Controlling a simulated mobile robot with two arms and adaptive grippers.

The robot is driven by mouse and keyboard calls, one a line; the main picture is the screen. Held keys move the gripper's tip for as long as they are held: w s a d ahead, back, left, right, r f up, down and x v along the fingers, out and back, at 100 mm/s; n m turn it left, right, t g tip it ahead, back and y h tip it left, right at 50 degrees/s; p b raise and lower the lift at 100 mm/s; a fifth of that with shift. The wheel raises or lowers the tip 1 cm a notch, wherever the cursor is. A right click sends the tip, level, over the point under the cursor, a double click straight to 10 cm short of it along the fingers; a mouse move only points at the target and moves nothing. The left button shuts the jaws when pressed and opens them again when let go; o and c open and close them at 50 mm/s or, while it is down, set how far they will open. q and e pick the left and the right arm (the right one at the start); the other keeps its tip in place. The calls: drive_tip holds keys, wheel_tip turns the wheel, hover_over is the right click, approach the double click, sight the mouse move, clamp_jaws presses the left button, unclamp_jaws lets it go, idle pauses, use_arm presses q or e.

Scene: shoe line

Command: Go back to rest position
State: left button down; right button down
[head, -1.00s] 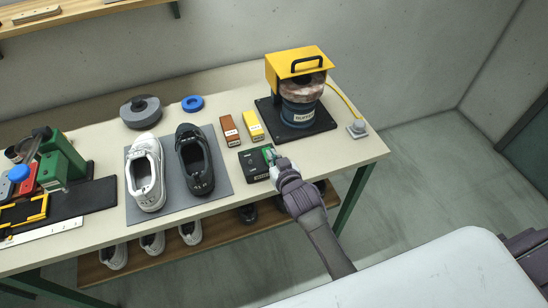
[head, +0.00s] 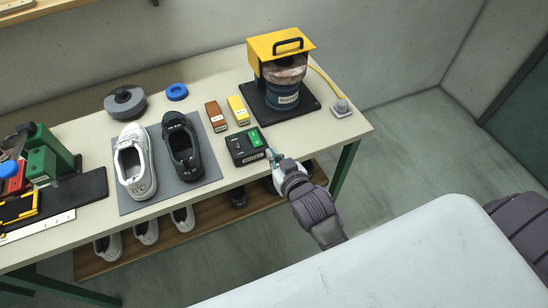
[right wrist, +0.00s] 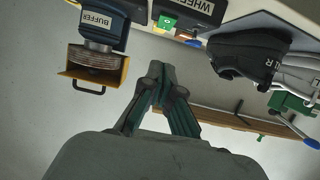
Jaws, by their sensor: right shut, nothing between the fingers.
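My right gripper (head: 271,155) is shut and empty in the head view. It is at the front edge of the workbench (head: 222,187), just right of and apart from the black switch box with a green button (head: 244,146). In the right wrist view the fingers of my right gripper (right wrist: 164,72) come together, and the switch box (right wrist: 190,10) shows at the top edge. My left gripper is not in view.
A buffer with a yellow hood (head: 281,44) stands behind the switch box. A white shoe (head: 136,163) and a black shoe (head: 183,146) stand on a grey mat (head: 209,155). More shoes are on the lower shelf (head: 160,240). Grey floor is clear at right.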

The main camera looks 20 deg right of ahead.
drive_tip(key=shift+s, duration=0.15)
idle(0.4)
drive_tip(key=s+f+n+g+b, duration=0.1)
drive_tip(key=s+f+g+b, duration=0.35)
drive_tip(key=f, duration=1.15)
drive_tip(key=s+f+g+p, duration=0.15)
drive_tip(key=s+f, duration=0.55)
drive_tip(key=f, duration=0.9)
drive_tip(key=s+d+f+g+b, duration=0.2)
drive_tip(key=s+f+g, duration=0.1)
drive_tip(key=s+f, duration=0.7)
drive_tip(key=s+d+f+n+g+b, duration=0.1)
drive_tip(key=s+d+f+g+b, duration=0.1)
drive_tip(key=s+f, duration=0.8)
drive_tip(key=s+d+g, duration=0.1)
drive_tip(key=s+g, duration=0.1)
drive_tip(key=s, duration=0.6)
drive_tip(key=shift+s+d+f+h, duration=0.25)
drive_tip(key=shift+d+h, duration=0.05)
drive_tip(key=shift+d, duration=0.05)
